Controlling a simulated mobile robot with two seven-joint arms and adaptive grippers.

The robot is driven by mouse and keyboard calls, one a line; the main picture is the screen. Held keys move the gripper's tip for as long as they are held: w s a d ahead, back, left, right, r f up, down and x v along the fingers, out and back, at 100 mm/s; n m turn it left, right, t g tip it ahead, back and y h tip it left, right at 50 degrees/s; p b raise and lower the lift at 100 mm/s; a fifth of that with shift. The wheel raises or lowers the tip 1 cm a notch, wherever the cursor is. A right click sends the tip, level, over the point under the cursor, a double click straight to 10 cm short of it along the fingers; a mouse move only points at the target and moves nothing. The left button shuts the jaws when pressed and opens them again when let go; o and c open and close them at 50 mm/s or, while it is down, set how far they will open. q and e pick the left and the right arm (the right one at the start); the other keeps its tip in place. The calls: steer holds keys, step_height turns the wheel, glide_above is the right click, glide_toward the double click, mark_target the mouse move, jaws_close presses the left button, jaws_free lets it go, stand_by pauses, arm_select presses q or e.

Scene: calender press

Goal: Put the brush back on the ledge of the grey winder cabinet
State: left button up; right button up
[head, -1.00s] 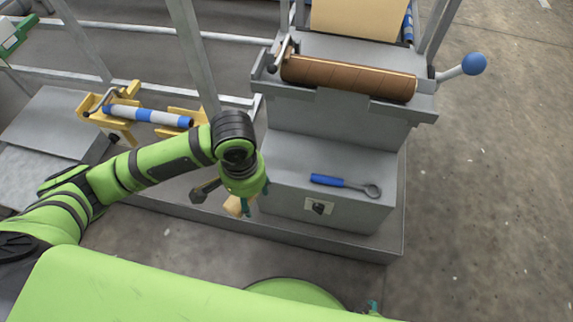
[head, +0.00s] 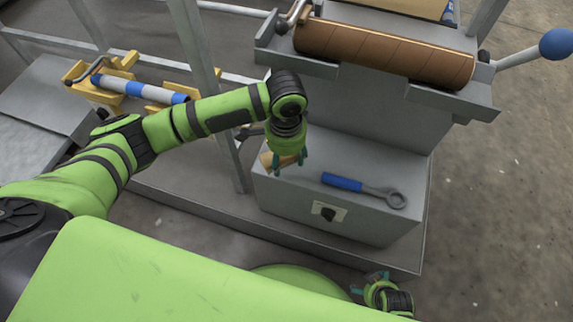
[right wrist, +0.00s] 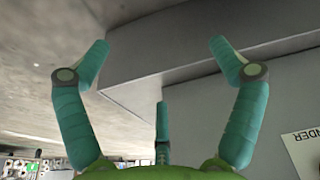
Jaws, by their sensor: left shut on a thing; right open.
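The grey winder cabinet (head: 285,200) stands right of centre in the head view, with a flat ledge (head: 380,167) on its lower part. My left gripper (head: 289,166) is over the ledge's left end, shut on the brush (head: 268,160). Only a tan part of the brush shows; the fingers hide the rest. I cannot tell whether the brush touches the ledge. My right gripper (head: 370,282) is low in front of the cabinet. In the right wrist view its fingers (right wrist: 160,75) are spread and empty.
A spanner with a blue handle (head: 343,182) lies on the ledge, right of my left gripper. A brown roll (head: 385,52) sits above the ledge. A metal post (head: 205,80) stands left of the cabinet. A blue-and-white roller (head: 140,90) rests in yellow brackets at left.

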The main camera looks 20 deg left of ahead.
mark_target(286, 170)
arm_select(q)
steer(key=shift+w+f, duration=0.5)
steer(key=shift+w, duration=0.15)
step_height(286, 170, down, 3)
steer(key=shift+a+f+b, duration=0.1)
steer(key=shift+f+b, duration=0.05)
steer(key=shift+b, duration=0.6)
steer(key=shift+f, duration=0.25)
arm_select(e)
step_height(286, 170, up, 2)
steer(key=shift+w+a+r, duration=0.1)
steer(key=shift+a, duration=0.05)
arm_select(q)
steer(key=o, duration=1)
steer(key=shift+f, duration=0.1)
arm_select(e)
steer(key=shift+f, duration=0.25)
